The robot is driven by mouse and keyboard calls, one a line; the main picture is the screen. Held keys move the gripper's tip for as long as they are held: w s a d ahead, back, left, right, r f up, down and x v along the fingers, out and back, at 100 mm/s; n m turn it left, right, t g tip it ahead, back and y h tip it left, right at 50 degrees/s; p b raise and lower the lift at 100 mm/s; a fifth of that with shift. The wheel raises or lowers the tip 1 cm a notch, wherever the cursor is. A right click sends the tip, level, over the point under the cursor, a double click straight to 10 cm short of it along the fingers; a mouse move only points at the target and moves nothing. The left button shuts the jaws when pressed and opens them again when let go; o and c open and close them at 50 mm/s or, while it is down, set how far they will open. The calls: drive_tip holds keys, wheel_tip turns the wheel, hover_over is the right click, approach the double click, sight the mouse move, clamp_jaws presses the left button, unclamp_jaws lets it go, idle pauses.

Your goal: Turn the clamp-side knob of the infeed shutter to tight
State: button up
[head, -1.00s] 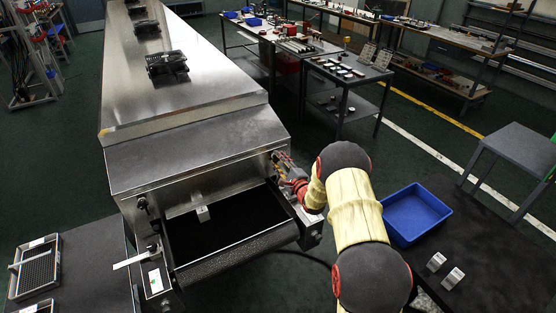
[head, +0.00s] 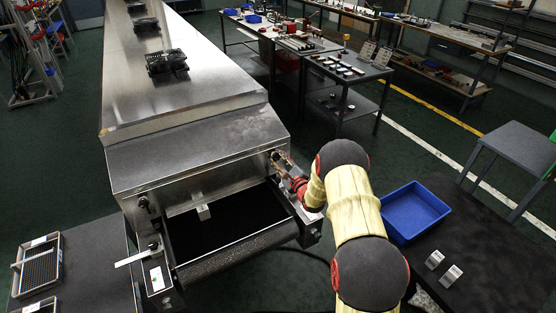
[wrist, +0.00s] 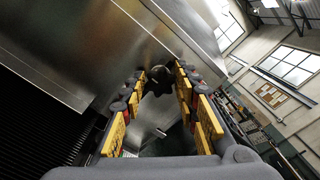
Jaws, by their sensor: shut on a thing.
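The infeed shutter (head: 180,204) is a metal plate across the dryer's mouth, with a small pale block on its front. A dark lobed knob (wrist: 158,82) sits between my fingertips in the wrist view. My gripper (wrist: 160,76) has its yellow-padded fingers on both sides of it and is shut on it. In the head view my gripper (head: 283,164) is at the right front corner of the dryer hood, partly hidden by my arm. Another black knob (head: 144,203) is on the hood's left side. I see no readable tightness mark by the held knob.
The black infeed belt (head: 225,222) runs under the shutter. A control panel (head: 157,279) is at its left. A blue bin (head: 413,212) and two small metal blocks (head: 443,267) lie on the dark table at right. A side table (head: 80,265) holds trays at left.

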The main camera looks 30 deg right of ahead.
drive_tip(key=shift+f, duration=0.15)
drive_tip(key=o, duration=1.1)
drive_tip(key=shift+o, duration=0.3)
drive_tip(key=s, duration=1.2)
drive_tip(key=shift+d, duration=0.25)
